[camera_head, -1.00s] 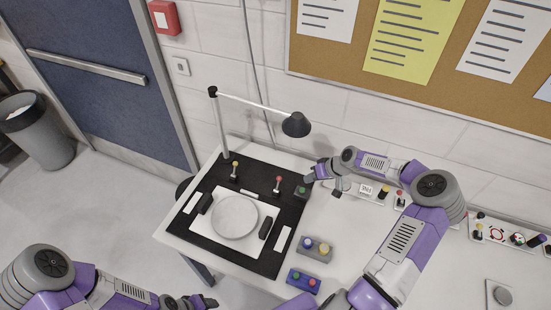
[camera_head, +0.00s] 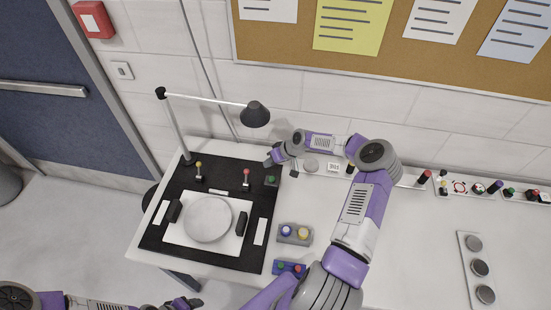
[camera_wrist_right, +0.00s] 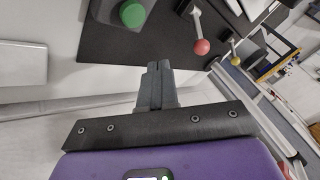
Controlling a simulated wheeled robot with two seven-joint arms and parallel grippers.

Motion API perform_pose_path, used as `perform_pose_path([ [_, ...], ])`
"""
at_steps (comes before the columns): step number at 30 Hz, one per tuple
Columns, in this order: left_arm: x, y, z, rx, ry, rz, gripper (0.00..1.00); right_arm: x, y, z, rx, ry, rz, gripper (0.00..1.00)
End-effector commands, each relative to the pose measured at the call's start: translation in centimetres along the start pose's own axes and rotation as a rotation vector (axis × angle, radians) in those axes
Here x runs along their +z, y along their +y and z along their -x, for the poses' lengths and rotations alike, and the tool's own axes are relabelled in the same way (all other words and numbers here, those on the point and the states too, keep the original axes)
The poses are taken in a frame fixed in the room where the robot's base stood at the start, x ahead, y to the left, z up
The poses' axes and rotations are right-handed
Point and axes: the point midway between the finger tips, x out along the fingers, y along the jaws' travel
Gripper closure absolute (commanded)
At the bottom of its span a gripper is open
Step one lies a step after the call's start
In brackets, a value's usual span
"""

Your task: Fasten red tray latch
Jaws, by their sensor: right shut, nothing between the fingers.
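The red-knobbed lever (camera_head: 246,172) stands upright at the back right of the black mat (camera_head: 160,228). It is the only red latch-like part I see by the tray, a white plate (camera_head: 177,236) with a round grey disc (camera_head: 208,219). My right gripper (camera_head: 269,162) is just right of and behind the red knob, apart from it, shut and empty. In the right wrist view the shut fingers (camera_wrist_right: 154,68) point toward the mat, with the red knob (camera_wrist_right: 202,47) to their right. My left gripper (camera_head: 190,302) is low at the frame's bottom edge, away from the table; its jaws are unclear.
A green button box (camera_head: 271,181) sits close below my right gripper. A yellow-knobbed lever (camera_head: 198,166) stands left of the red one. A lamp (camera_head: 256,114) overhangs the back. Button boxes (camera_head: 295,234) lie right of the mat; the table's right side has free room.

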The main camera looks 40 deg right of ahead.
Motion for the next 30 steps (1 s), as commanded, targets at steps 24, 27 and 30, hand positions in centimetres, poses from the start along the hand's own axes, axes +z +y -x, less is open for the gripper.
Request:
perform_pose_path([
  [24, 0.0, 0.4, 1.0, 0.0, 0.0, 0.0, 0.42, -0.2, -3.7, -4.5, 0.002, 0.0, -0.001, 1.0],
  [27, 0.0, 0.3, 0.9, 0.0, 0.0, 0.0, 0.42, -0.3, -3.8, -4.5, 0.002, 0.001, 0.003, 1.0],
  [30, 0.0, 0.3, 0.7, 0.0, 0.0, 0.0, 0.42, -0.3, -4.2, -4.9, 0.005, 0.003, 0.017, 1.0],
])
